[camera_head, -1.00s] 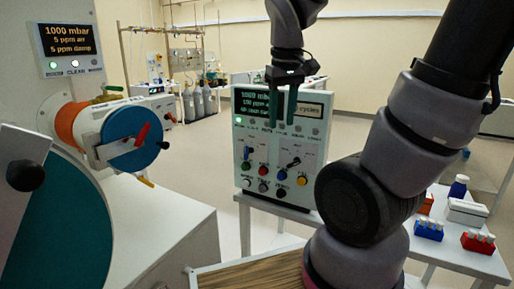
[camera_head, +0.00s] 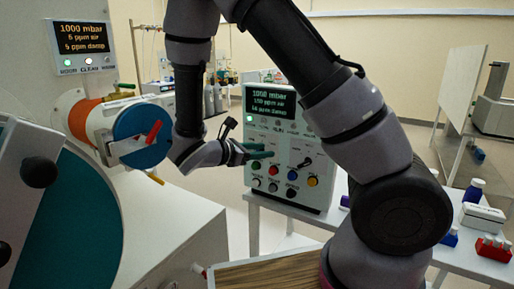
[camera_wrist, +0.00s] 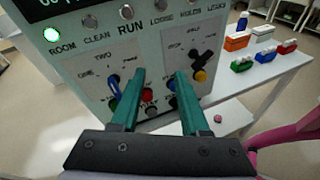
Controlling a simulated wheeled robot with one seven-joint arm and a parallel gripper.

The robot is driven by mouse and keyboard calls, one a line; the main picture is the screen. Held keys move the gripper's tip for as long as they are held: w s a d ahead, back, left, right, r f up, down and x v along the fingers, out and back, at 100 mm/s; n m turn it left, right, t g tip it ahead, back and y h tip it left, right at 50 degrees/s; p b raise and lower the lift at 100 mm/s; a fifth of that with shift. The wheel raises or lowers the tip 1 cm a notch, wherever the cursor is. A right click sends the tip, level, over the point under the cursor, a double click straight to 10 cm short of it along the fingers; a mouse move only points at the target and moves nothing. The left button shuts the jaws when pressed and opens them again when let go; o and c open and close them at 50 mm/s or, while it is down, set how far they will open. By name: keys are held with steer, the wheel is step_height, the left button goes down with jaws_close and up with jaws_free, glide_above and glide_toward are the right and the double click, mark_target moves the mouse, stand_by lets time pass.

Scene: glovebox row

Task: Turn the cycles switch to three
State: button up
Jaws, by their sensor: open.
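The cycles switch, a blue lever (camera_wrist: 114,88), sits on the panel's left dial under the word TWO, with ONE to its left. Which number it points at I cannot tell. My gripper (camera_wrist: 160,72) is open and empty in front of the panel, between the two dials, with its left finger just right of the blue lever. In the head view my gripper (camera_head: 262,150) comes from the left and covers the left dial. The control box (camera_head: 290,200) stands upright with a lit display (camera_head: 270,103).
A black lever (camera_wrist: 203,60) sits on the right dial. Red (camera_wrist: 149,94) and yellow (camera_wrist: 200,77) buttons lie low on the panel. A white table (camera_head: 470,255) with racks and bottles is at right. A glovebox (camera_head: 170,235) with a blue disc is at left.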

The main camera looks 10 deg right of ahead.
steer(key=w+a+f+n+t, duration=0.2)
steer(key=a+f+n+t, duration=0.1)
steer(key=a+n+t, duration=0.35)
steer(key=shift+g+y, duration=0.35)
steer(key=shift+y, duration=0.05)
steer(key=x, duration=1)
steer(key=shift+w+d, duration=0.15)
steer(key=shift+w, duration=0.15)
steer(key=shift+m, duration=0.25)
jaws_close()
